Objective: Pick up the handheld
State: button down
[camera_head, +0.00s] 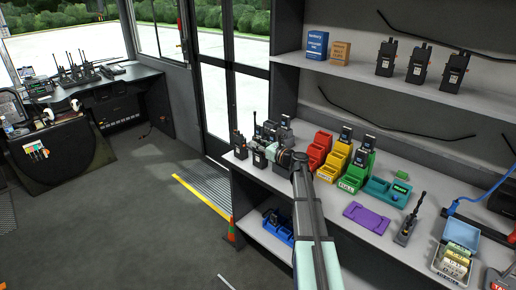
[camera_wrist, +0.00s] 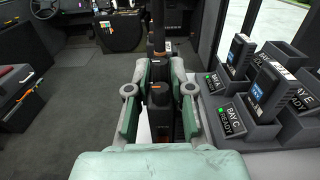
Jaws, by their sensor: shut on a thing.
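A black handheld radio (camera_wrist: 160,95) stands between the two grey-green fingers of my gripper (camera_wrist: 159,92) in the wrist view. Its thick antenna points away and up, and a small orange mark shows on it. The fingers close on its sides, and its lower part is partly hidden. In the head view my gripper (camera_head: 277,153) is at the left end of the long shelf counter, among several black handhelds. One handheld (camera_head: 240,145) stands at the counter's left edge, just left of the gripper. I cannot tell whether the held radio touches the counter.
Grey charger bays (camera_wrist: 236,115) with radios stand close to the right of my gripper. Red (camera_head: 319,148), yellow and green bins stand to its right on the counter. An upper shelf (camera_head: 400,82) holds boxes and radios. The floor (camera_head: 130,220) to the left is open.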

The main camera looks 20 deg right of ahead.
notch_tip(320, 180, up, 20)
jog(key=shift+b, duration=0.45)
jog(key=shift+p, duration=0.3)
dwell(0.3)
jog(key=shift+p, duration=0.35)
